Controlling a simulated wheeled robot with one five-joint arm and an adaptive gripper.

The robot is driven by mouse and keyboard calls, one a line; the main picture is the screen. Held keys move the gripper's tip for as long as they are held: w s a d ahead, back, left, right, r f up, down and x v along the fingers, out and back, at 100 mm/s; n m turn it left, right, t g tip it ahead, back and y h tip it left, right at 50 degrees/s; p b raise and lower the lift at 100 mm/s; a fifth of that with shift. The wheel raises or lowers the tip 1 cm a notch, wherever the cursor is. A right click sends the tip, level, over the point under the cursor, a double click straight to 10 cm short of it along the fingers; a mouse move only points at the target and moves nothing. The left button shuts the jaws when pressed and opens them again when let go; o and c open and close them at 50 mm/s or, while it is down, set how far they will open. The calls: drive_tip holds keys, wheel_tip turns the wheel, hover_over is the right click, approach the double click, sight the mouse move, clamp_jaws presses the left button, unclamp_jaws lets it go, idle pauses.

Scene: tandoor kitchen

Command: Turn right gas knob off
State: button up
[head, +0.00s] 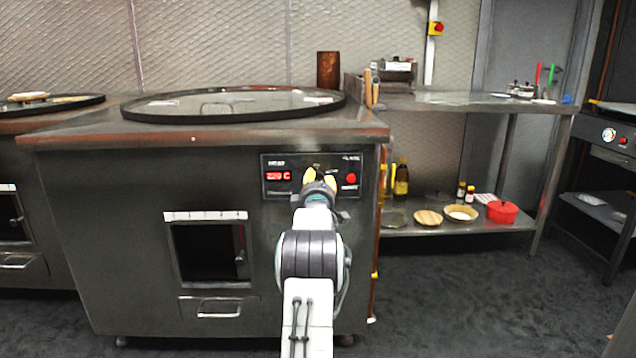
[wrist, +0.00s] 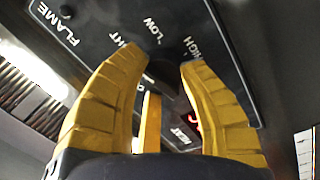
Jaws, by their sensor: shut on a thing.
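My gripper (head: 320,180) is at the control panel (head: 292,160) on the front of the dark tandoor (head: 125,200). In the wrist view, its two yellow fingers (wrist: 164,58) are on either side of the dark gas knob (wrist: 163,72) and shut on it. The panel (wrist: 105,22) there carries the words FLAME, LOW, HIGH and HEAT. A short yellow bar (wrist: 152,122) shows between the fingers; I cannot tell what it belongs to. In the head view my gripper mostly hides the knob. The knob's exact setting is not clear.
A red display (head: 278,175) is lit left of my gripper, and a red button (head: 351,178) is to its right. A round lid (head: 235,103) lies on top of the tandoor. A steel shelf unit (head: 450,101) with bowls and bottles stands at right. The floor (head: 470,290) there is clear.

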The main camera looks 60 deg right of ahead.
drive_tip(key=shift+f, duration=0.3)
drive_tip(key=o, duration=0.9)
drive_tip(key=shift+d, duration=0.15)
drive_tip(key=o, duration=0.3)
drive_tip(key=shift+r, duration=0.15)
drive_tip(key=shift+v, duration=6.05)
drive_tip(key=shift+o, duration=0.2)
drive_tip(key=shift+w, duration=0.1)
